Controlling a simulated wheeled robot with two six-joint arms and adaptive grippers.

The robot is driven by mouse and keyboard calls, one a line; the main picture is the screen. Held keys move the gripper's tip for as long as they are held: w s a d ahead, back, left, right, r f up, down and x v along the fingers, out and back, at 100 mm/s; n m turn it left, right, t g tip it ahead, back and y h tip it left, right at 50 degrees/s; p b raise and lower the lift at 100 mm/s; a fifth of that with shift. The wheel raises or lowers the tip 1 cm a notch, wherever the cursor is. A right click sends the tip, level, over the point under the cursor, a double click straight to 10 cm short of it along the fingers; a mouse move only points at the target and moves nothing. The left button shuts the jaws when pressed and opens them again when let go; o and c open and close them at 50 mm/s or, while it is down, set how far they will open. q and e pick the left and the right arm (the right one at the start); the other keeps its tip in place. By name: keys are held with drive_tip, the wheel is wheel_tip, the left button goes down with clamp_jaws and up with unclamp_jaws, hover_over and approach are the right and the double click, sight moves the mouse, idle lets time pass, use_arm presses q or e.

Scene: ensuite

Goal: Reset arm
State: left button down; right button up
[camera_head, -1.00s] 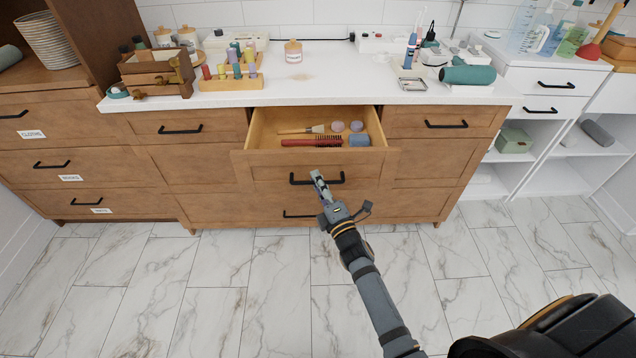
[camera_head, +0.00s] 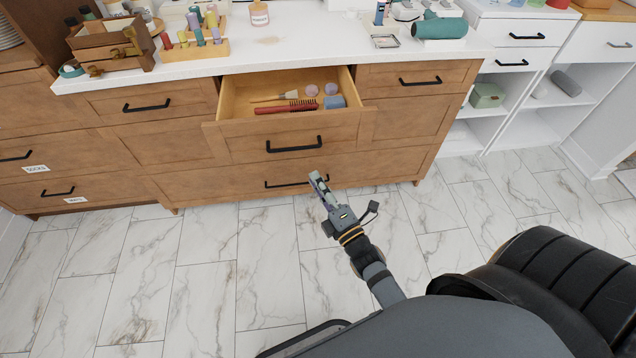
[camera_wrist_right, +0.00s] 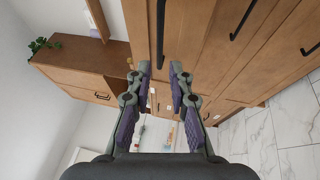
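My right gripper (camera_head: 318,181) is in front of the lower part of the wooden cabinet, below the open drawer, in the head view. In the right wrist view its two fingers (camera_wrist_right: 160,85) stand apart with nothing between them. The open drawer (camera_head: 234,128) has a black handle (camera_head: 293,146); the gripper is apart from that handle. In the drawer lie a red hairbrush (camera_head: 288,107), a brush (camera_head: 272,97) and a blue item (camera_head: 333,102). My left gripper is not in view.
White shelves (camera_head: 505,110) stand at right. The marble floor (camera_head: 200,285) is clear at left.

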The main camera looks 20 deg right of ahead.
idle(0.4)
